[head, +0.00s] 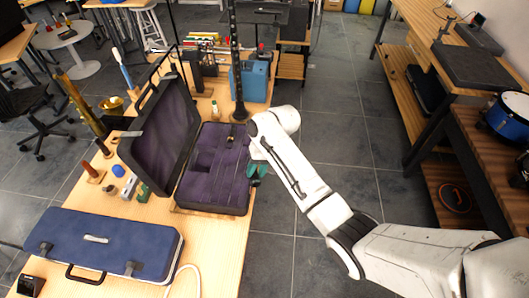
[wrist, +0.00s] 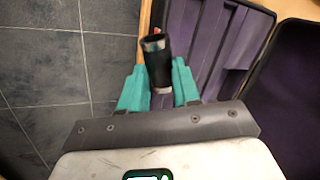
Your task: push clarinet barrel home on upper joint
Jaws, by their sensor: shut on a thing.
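My gripper (wrist: 160,88) has teal fingers and is shut on a short black tube, the clarinet barrel (wrist: 156,62), which points up the wrist picture with a light band near its far end. In the head view my gripper (head: 257,172) is at the right edge of the open case, and the barrel cannot be made out there. A tall black keyed tube (head: 236,60) stands upright on a round black base at the far end of the table. It runs out of the top of the picture. I cannot tell whether it is the upper joint.
The open case (head: 212,165) has purple lining and a raised lid to its left. A closed blue case (head: 105,245) lies in front on the wooden table. A blue box (head: 250,82) is beyond the upright tube. Brass instruments stand left. Grey floor is free on the right.

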